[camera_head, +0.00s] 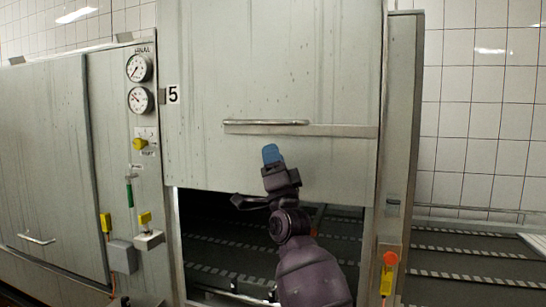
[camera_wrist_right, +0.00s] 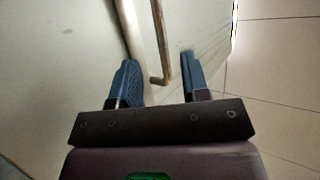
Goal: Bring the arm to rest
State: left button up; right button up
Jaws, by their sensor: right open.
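My right gripper (camera_head: 272,154) is in front of the lower part of a grey metal door panel marked 5 (camera_head: 300,70), just below its horizontal bar handle (camera_head: 266,122). In the right wrist view my right gripper (camera_wrist_right: 160,85) has its two blue fingers spread apart with nothing held between them. The end of the handle (camera_wrist_right: 161,50) shows beyond and between the fingertips. Whether the fingers touch the door cannot be told. The door is part way up, with a dark opening below it. My left gripper is out of view.
Below the door, a dark conveyor bed (camera_head: 225,250) runs inside and out to the right. Two gauges (camera_head: 139,83), yellow switches and a grey box (camera_head: 122,256) are on the left frame. An orange-red button (camera_head: 390,258) is on the right post. White tiled wall (camera_head: 480,110) stands behind.

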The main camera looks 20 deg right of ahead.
jog(key=s+d+f+n+g, duration=0.1)
jog(key=s+f+n+g, duration=0.25)
jog(key=f, duration=0.75)
jog(key=s+d+f+n+g+y, duration=0.1)
jog(key=s+f+n+g, duration=0.3)
jog(key=f, duration=0.7)
jog(key=s+d+f+n+g, duration=0.15)
jog(key=s+f+n, duration=0.35)
jog(key=f, duration=0.6)
jog(key=s+d+f+g+h, duration=0.1)
jog(key=s+d+f+g, duration=0.1)
jog(key=s+f, duration=1)
jog(key=s+d+f+g+h, duration=0.1)
jog(key=s+d+f+g, duration=0.2)
jog(key=s+f, duration=1)
jog(key=shift+s+f+g+h, duration=0.25)
jog(key=shift+s+g+h, duration=0.05)
jog(key=shift+s+g, duration=0.85)
